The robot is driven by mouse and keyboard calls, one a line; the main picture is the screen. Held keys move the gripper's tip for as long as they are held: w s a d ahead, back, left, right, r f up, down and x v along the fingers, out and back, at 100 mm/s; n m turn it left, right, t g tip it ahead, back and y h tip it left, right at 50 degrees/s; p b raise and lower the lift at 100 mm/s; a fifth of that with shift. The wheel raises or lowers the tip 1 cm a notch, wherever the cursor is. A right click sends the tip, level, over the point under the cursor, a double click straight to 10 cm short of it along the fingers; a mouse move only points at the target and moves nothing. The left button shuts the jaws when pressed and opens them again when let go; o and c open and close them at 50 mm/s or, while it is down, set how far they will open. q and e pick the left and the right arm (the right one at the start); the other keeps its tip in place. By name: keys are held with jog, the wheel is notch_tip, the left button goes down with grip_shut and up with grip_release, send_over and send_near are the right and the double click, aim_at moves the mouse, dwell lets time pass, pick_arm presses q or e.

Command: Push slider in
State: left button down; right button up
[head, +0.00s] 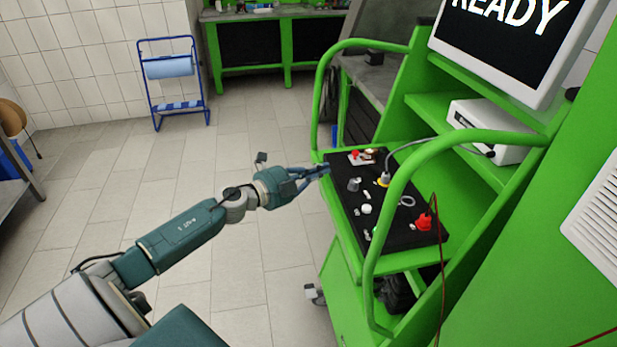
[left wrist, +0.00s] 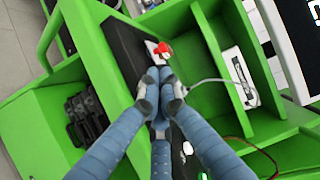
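My left gripper (head: 326,169) reaches in from the left to the near-left edge of the black panel (head: 403,232) on the green bench. In the left wrist view its blue fingers (left wrist: 160,88) are drawn together at the tips, with no object seen between them. A red button on a pale plate (head: 357,157) is at the panel's far end, just past the fingertips. It also shows in the left wrist view (left wrist: 163,48). I cannot tell which small part is the slider; the fingers hide part of the panel. My right gripper is not in view.
Green tube rails (head: 428,160) arch at both ends of the panel. A red plug (head: 424,221) trails a red wire. The screen (head: 512,40) reads READY.

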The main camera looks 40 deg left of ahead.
pick_arm(q)
jog(key=v, duration=0.3)
jog(key=shift+s+r, duration=0.15)
jog(key=shift+s, duration=0.2)
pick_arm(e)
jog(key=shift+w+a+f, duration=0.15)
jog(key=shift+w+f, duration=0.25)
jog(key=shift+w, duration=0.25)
